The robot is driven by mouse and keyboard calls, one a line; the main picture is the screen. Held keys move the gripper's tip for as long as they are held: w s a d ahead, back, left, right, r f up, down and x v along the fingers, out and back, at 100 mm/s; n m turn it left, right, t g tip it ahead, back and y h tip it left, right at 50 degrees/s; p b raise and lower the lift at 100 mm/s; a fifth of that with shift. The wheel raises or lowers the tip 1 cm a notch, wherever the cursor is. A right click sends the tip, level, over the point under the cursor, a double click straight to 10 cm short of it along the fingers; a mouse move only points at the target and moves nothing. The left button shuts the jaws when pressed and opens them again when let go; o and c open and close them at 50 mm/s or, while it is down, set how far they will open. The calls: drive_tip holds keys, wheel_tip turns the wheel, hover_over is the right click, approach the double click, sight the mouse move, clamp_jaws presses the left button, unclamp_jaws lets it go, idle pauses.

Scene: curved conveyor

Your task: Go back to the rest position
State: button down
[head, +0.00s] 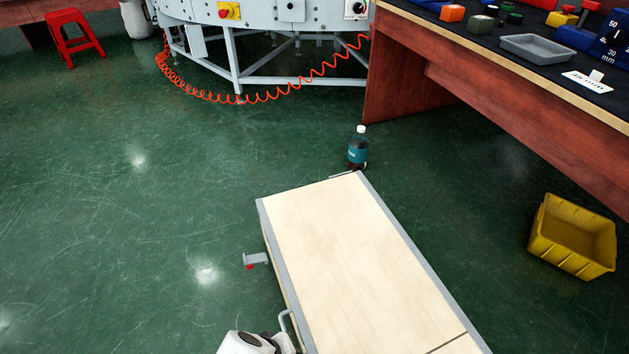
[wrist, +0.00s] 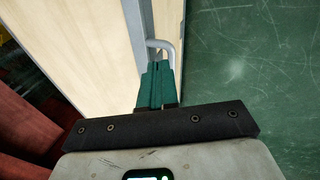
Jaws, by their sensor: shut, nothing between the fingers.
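My gripper (wrist: 156,68) shows in the wrist view with its two green fingers together and nothing between them. Its fingertips are right beside a grey bar handle (wrist: 170,48) on the side of a pale wooden cabinet (wrist: 104,50). I cannot tell whether they touch the handle. In the head view the same cabinet (head: 350,250) has a bare pale top with grey edges, and the handle (head: 285,319) is on its left side near the bottom edge. Only a white and black part of my arm shows there; the fingertips are hidden.
A dark bottle (head: 357,152) stands just beyond the cabinet's far end. A workbench (head: 480,45) with parts and a grey tray (head: 541,47) is at upper right. A yellow crate (head: 572,240) stands right. A red stool (head: 73,40) is far left. Green floor is clear at left.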

drive_tip(key=d+r+m+y, duration=0.2)
drive_tip(key=d+r, duration=0.1)
drive_tip(key=d, duration=0.5)
drive_tip(key=d+r+m+y, duration=0.1)
drive_tip(key=d+r, duration=0.2)
drive_tip(key=d, duration=0.5)
drive_tip(key=s+d+r+m+t, duration=0.1)
drive_tip(key=s+d+r+m, duration=0.15)
drive_tip(key=d+r, duration=0.4)
drive_tip(key=s+d+r+m+t, duration=0.1)
drive_tip(key=s+d+r, duration=0.25)
drive_tip(key=d, duration=0.65)
drive_tip(key=s+d+f+g, duration=0.1)
drive_tip(key=s+f+g, duration=0.4)
drive_tip(key=s, duration=0.6)
wheel_tip(320, 180, up, 32)
drive_tip(key=w+p, duration=0.1)
drive_tip(key=p, duration=3.1)
drive_tip(key=shift+t, duration=0.4)
